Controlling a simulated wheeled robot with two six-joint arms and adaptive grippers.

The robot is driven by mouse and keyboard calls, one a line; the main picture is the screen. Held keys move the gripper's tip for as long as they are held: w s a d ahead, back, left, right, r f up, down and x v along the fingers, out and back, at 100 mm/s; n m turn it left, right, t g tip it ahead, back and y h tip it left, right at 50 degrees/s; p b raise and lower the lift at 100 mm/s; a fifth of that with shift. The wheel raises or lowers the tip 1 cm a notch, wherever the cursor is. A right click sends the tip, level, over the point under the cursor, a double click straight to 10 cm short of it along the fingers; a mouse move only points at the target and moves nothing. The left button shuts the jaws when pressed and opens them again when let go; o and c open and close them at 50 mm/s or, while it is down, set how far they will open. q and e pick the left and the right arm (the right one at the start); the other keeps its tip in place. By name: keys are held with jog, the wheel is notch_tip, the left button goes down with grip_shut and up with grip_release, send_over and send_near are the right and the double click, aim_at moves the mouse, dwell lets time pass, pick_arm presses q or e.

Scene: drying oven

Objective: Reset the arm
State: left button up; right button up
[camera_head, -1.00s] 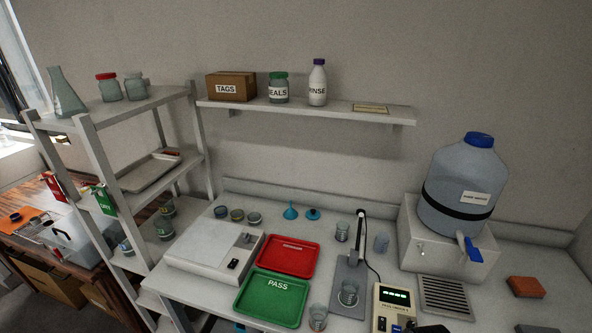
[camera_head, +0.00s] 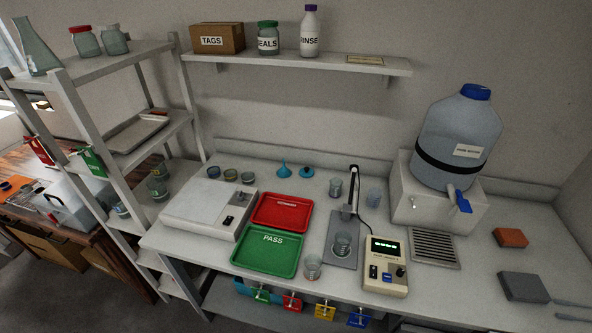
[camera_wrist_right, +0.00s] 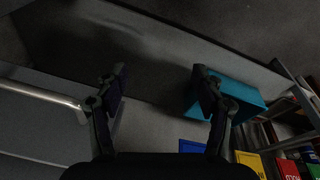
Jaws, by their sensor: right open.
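My right gripper (camera_wrist_right: 158,82) shows in the right wrist view. Its two dark fingers are spread apart with nothing between them. A teal bin (camera_wrist_right: 240,92) is beside and beyond the right finger, apart from it as far as I can tell. No gripper shows in the head view, and my left gripper is out of sight.
The bench holds a green PASS tray (camera_head: 268,252), a red tray (camera_head: 282,212), a meter (camera_head: 386,268), glass beakers (camera_head: 312,268) and a large water jug (camera_head: 458,140). Coloured tags (camera_head: 325,311) hang at its front edge. A metal handle (camera_wrist_right: 42,95) is left of the right gripper.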

jog(key=s+d+f+g+b, duration=0.1)
jog(key=s+f, duration=1.6)
jog(key=s, duration=0.1)
jog(key=shift+s+f, duration=0.15)
